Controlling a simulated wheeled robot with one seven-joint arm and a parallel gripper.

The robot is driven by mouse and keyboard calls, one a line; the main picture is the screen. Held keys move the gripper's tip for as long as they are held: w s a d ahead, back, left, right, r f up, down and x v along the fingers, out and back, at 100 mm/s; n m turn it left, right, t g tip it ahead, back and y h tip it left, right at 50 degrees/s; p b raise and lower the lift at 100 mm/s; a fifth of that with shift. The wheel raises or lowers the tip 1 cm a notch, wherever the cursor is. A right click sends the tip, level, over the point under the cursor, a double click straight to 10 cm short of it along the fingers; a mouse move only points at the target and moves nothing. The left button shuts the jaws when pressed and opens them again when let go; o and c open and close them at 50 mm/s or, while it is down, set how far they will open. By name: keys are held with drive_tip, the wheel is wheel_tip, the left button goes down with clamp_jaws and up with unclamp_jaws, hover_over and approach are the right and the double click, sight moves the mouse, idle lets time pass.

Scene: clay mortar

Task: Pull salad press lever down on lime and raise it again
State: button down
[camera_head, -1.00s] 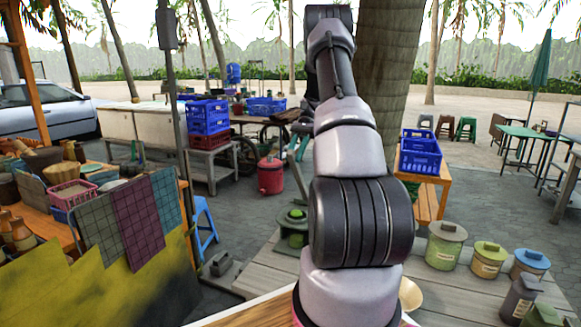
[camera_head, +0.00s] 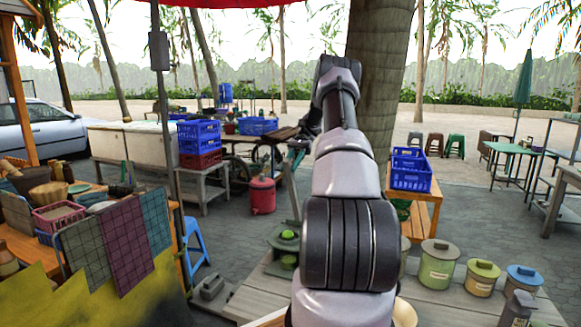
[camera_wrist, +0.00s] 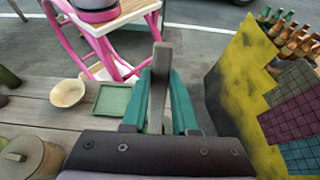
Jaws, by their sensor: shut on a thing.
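My gripper (camera_wrist: 160,73) has teal fingers, shut on a straight grey-brown bar (camera_wrist: 158,60), which I take to be the press lever. The bar stands between the fingers and sticks out past their tips in the wrist view. A bright green round thing (camera_head: 289,235), which looks like the lime, sits on a dark green stand (camera_head: 287,259) on the plank table. The joint between bar and press is hidden.
The plank table (camera_head: 262,295) also holds several lidded tins (camera_head: 437,265) at the right. A cream bowl (camera_wrist: 68,93) and a green square tray (camera_wrist: 111,99) show in the wrist view. A stall with hanging cloths (camera_head: 130,240) stands left. Blue crates (camera_head: 410,172) sit on an orange bench.

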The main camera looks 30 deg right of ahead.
drive_tip(key=c, duration=0.7)
unclamp_jaws()
drive_tip(key=shift+a, duration=0.1)
